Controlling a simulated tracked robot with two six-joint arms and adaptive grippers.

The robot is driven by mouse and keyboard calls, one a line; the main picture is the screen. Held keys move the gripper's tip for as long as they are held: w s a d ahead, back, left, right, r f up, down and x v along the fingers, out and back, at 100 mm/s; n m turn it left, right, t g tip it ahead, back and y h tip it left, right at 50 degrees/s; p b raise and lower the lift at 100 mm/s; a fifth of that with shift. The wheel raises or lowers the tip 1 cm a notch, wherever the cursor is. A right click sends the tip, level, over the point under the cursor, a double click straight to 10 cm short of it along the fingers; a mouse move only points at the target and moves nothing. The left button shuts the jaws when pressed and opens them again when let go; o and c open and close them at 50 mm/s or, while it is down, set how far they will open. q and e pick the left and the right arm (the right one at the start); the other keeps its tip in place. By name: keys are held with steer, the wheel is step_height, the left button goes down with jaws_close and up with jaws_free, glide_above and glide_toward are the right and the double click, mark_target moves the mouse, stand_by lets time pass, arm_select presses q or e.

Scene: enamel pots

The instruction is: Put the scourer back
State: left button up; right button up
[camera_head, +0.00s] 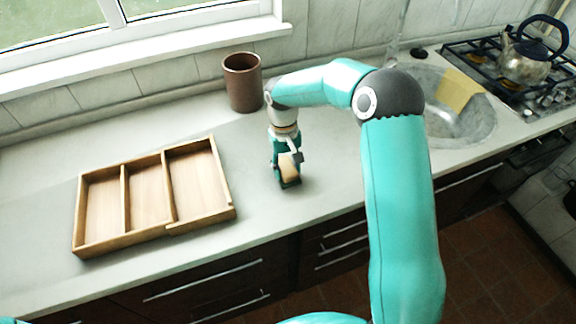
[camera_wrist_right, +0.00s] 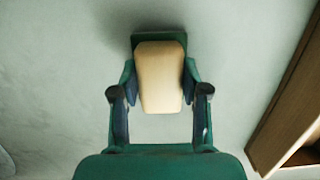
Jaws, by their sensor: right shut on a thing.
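The scourer (camera_wrist_right: 160,78) is a cream block with a dark green layer at its far end in the right wrist view. My right gripper (camera_wrist_right: 160,84) is shut on it, one finger on each side. In the head view the right gripper (camera_head: 287,172) points down at the counter, and the scourer (camera_head: 290,167) is partly hidden by the fingers. I cannot tell whether it touches the counter. A wooden tray (camera_head: 168,213) with three empty compartments lies to the left; its edge also shows in the right wrist view (camera_wrist_right: 285,105). My left gripper is out of view.
A brown cup (camera_head: 243,83) stands behind the tray and gripper. At the right are a sink (camera_head: 440,125) with a flat yellow piece (camera_head: 460,91) in it and a kettle (camera_head: 526,60) on the hob. The counter between tray and gripper is clear.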

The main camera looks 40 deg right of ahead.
mark_target(285, 162)
steer(key=o, duration=1)
steer(key=r, duration=0.4)
steer(key=w+r, duration=0.1)
steer(key=r, duration=0.3)
steer(key=r+b, duration=0.1)
steer(key=r, duration=0.3)
steer(key=shift+w+d, duration=0.2)
steer(key=shift+w, duration=0.15)
